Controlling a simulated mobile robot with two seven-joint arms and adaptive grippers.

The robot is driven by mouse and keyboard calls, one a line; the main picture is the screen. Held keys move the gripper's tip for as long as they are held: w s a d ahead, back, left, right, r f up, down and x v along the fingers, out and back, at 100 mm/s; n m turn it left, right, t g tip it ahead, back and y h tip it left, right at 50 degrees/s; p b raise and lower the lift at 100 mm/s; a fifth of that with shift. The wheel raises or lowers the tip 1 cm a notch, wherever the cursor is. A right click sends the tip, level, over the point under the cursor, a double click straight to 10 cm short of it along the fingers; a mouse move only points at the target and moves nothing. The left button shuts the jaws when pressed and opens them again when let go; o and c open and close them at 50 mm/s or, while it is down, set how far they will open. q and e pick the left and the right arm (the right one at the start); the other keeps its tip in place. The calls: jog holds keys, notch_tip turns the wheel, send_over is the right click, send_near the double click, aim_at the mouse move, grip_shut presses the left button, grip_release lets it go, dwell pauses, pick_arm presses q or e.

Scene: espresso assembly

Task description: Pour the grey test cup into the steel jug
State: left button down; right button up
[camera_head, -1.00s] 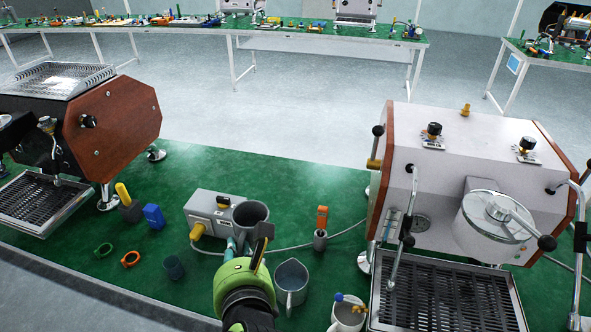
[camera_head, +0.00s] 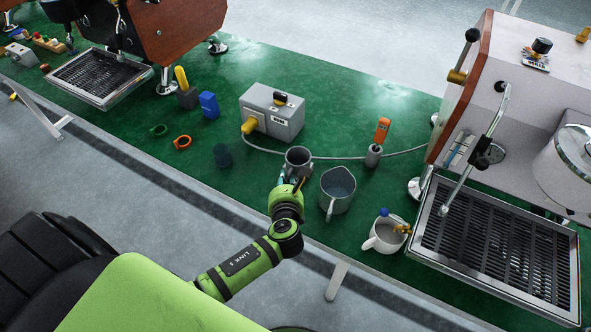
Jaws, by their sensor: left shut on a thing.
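The grey test cup (camera_head: 299,161) is near the middle of the head view, its open mouth up and roughly upright. My left gripper (camera_head: 286,184) is shut on it from the near side; the fingers are small and partly hidden. I cannot tell whether the cup's base touches the table. The steel jug (camera_head: 338,191), grey with a handle on its near left side, stands upright just right of the cup and gripper. The jug's inside looks bluish grey; any contents are unclear. My right gripper is not in view.
A grey box (camera_head: 272,113) with a cable stands behind the cup. An orange-handled tool (camera_head: 380,135) is behind the jug. A white cup (camera_head: 386,236) holding small tools and an espresso machine's drip tray (camera_head: 500,250) are to the right.

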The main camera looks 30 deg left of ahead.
pick_arm(q)
jog(key=d+m+t+y+b, duration=0.1)
jog(key=d+m+y+b, duration=0.1)
jog(key=b, duration=0.3)
jog(key=shift+d+f+m, duration=0.1)
jog(key=shift+d+m, duration=0.05)
jog(key=shift+m, duration=0.15)
dwell(0.5)
jog(key=shift+f, duration=0.1)
dwell(0.3)
